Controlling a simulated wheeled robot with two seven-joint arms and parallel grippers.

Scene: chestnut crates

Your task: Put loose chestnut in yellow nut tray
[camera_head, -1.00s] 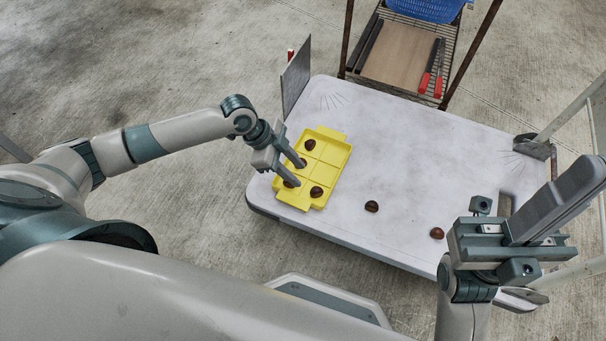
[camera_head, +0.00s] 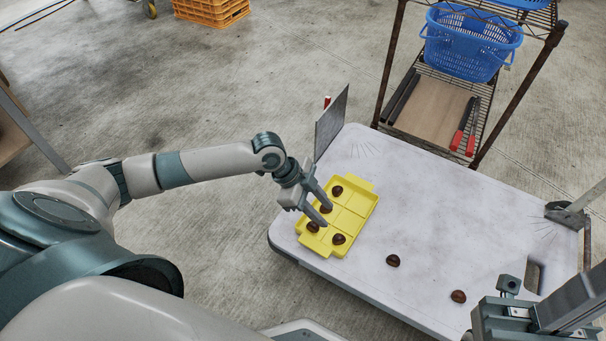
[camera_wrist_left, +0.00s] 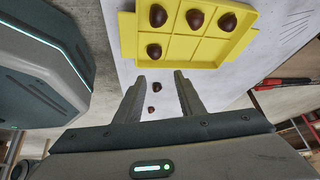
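The yellow nut tray (camera_head: 362,204) lies at the left end of the white table and holds several chestnuts, including one in its near right compartment (camera_head: 338,239). It shows at the top of the left wrist view (camera_wrist_left: 185,50). Two loose chestnuts lie on the table right of the tray, a nearer one (camera_head: 393,260) and a farther one (camera_head: 458,296); both also show between my fingers in the wrist view (camera_wrist_left: 156,87) (camera_wrist_left: 151,110). My left gripper (camera_head: 327,214) is open and empty, above the tray's left side. My right gripper (camera_head: 572,305) is partly cut off at lower right.
A grey upright panel (camera_head: 331,121) stands at the table's far left corner. A wire rack with a blue basket (camera_head: 470,45) and red-handled tool (camera_head: 464,139) stands behind. The white tabletop (camera_head: 430,205) is mostly bare.

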